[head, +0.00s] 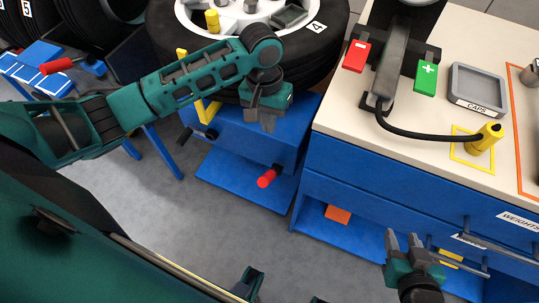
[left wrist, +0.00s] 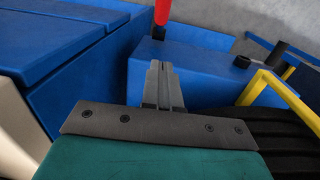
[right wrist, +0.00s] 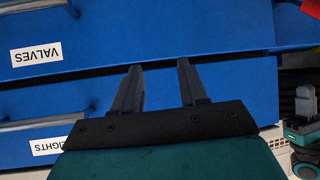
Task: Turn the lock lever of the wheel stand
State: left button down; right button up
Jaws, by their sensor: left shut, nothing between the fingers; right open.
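The wheel stand (head: 248,140) is a blue frame under a wheel labelled 4; it also shows in the left wrist view (left wrist: 190,62). Its red-gripped lever (head: 268,178) sticks out of the front on a dark pivot. The red grip shows at the top of the left wrist view (left wrist: 162,12). My left gripper (head: 258,122) is shut and empty, above the lever at the tyre's near edge, apart from the lever. Its closed fingers (left wrist: 160,70) point toward the stand's blue face. My right gripper (head: 403,238) is open and empty before the workbench drawers; its fingers show in the right wrist view (right wrist: 156,68).
The workbench (head: 350,125) stands right of the stand, holding red and green buttons, a caps tray (head: 478,88) and a yellow-topped tool (head: 486,138). Drawer handles (head: 480,245) project near my right gripper. A yellow bar (head: 208,108) and black knob (head: 205,133) project from the stand. Grey floor lies in front.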

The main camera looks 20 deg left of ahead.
pick_arm(q)
jog(key=b, duration=0.3)
send_over(268, 173)
jog(key=w, duration=0.1)
jog(key=f, duration=1.1)
jog(key=shift+a+f, duration=0.35)
jog(key=shift+f, duration=0.05)
jog(key=shift+s+d+f, duration=0.1)
jog(key=shift+s+f, duration=0.2)
pick_arm(e)
jog(key=shift+w+a+f, duration=0.15)
jog(key=shift+a+f, duration=0.45)
jog(key=shift+f, duration=0.3)
